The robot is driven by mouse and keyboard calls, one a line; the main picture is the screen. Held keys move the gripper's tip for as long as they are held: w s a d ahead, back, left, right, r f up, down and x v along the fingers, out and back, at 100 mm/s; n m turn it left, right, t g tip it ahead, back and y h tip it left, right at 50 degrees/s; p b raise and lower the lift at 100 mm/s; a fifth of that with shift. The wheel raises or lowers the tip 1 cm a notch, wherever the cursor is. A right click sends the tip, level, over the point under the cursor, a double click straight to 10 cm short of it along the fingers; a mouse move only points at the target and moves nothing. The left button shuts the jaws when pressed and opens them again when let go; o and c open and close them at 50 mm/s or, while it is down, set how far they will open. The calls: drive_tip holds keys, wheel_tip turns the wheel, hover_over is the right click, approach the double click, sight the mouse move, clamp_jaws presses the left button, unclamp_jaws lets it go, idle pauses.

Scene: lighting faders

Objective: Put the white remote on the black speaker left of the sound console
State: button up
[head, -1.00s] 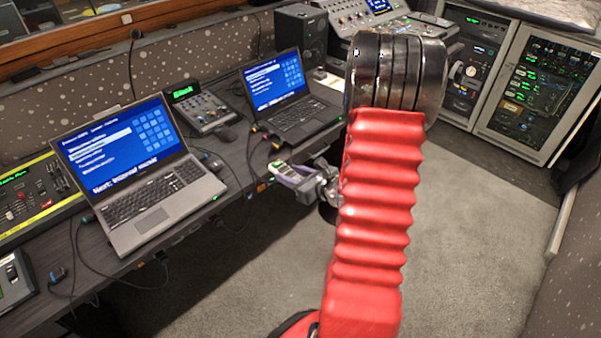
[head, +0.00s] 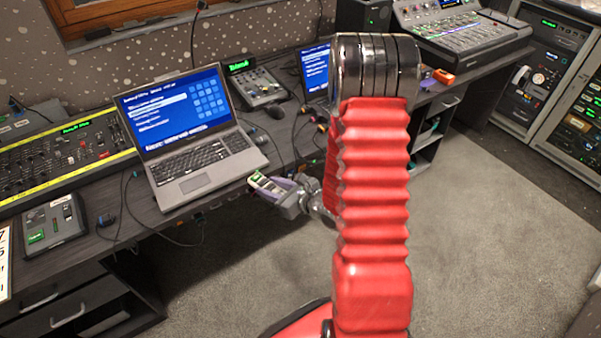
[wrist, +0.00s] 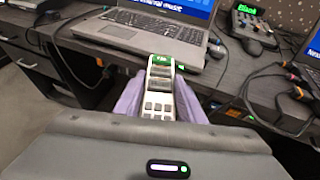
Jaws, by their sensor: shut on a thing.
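My gripper (head: 277,191) has purple fingers and is shut on the white remote (head: 262,182), in front of the desk's edge near the open laptop. In the wrist view the remote (wrist: 159,104) sticks out between the fingers (wrist: 158,92), its green screen at the far end and keys toward me. The black speaker (head: 362,14) stands at the back of the desk, left of the sound console (head: 465,32). It is cut by the top edge of the head view and partly hidden by my arm. The gripper is well apart from it.
The desk holds a laptop (head: 192,140), a second laptop (head: 315,68) partly behind my arm, a small mixer (head: 256,85), a fader board (head: 65,150) and loose cables. Racks (head: 550,60) stand at the right. Grey carpet (head: 480,230) lies open at the right.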

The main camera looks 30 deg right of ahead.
drive_tip(key=a+f+n+g+y, duration=0.1)
drive_tip(key=a+f+n+y, duration=0.1)
drive_tip(key=a, duration=0.9)
drive_tip(key=shift+s+a+f, duration=0.2)
drive_tip(key=shift+a+f, duration=0.1)
drive_tip(key=shift+f, duration=0.25)
drive_tip(key=shift+d, duration=0.15)
